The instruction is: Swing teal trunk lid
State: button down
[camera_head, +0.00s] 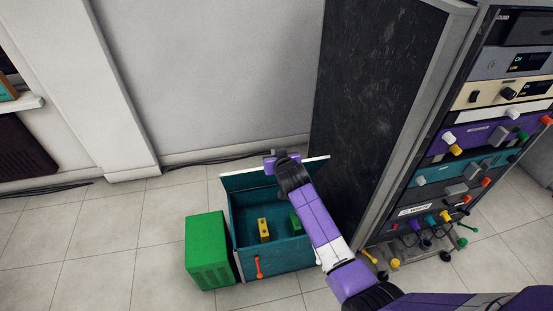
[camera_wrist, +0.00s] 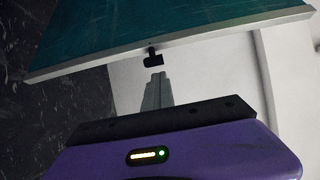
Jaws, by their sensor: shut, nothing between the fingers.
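The teal trunk (camera_head: 275,259) stands on the floor with its lid (camera_head: 246,180) raised at the back, so the inside shows. A yellow block (camera_head: 263,230) and a green block (camera_head: 296,224) lie inside it. My arm reaches over the trunk, and my gripper (camera_head: 270,163) is at the lid's upper edge; the arm hides part of the lid. In the wrist view the lid's teal face (camera_wrist: 165,32) has a pale rim and a small black catch (camera_wrist: 152,58). My gripper's fingers (camera_wrist: 156,91) are shut and empty, just below the catch; I cannot tell whether they touch the lid.
A green box (camera_head: 209,250) stands against the trunk's left side. A tall dark cabinet side (camera_head: 375,90) and a rack with knobs (camera_head: 475,150) rise on the right. The wall (camera_head: 210,70) is close behind. Tiled floor (camera_head: 100,240) is clear on the left.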

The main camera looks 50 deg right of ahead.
jog(key=w+d+r+b, duration=0.1)
jog(key=w+d+b, duration=0.1)
jog(key=w, duration=0.3)
jog(key=shift+w+d+r, duration=0.3)
jog(key=shift+d, duration=0.6)
jog(key=c, duration=1.7)
grip_release()
jog(key=shift+p+v, duration=0.7)
jog(key=shift+v, duration=3.2)
